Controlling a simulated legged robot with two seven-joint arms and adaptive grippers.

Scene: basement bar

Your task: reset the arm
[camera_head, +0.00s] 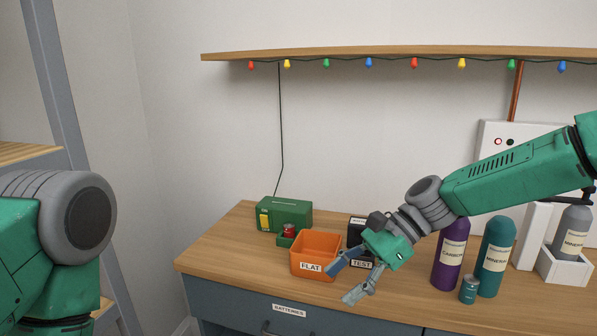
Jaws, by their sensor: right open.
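My right arm reaches in from the right over the counter. Its gripper (346,279) is open with nothing between its fingers. It hangs just in front of the orange bin labelled FLAT (315,247) and the black box labelled TEST (359,232), partly covering both. I cannot tell whether a finger touches the orange bin. Part of my left arm (60,240) fills the lower left. Its gripper is out of view.
A green box (284,214) with a red-topped item (288,231) stands left on the wooden counter (225,245). A purple bottle (450,254), a teal bottle (494,257) and a small teal can (469,290) stand right of the gripper. A shelf with coloured bulbs (400,55) hangs above.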

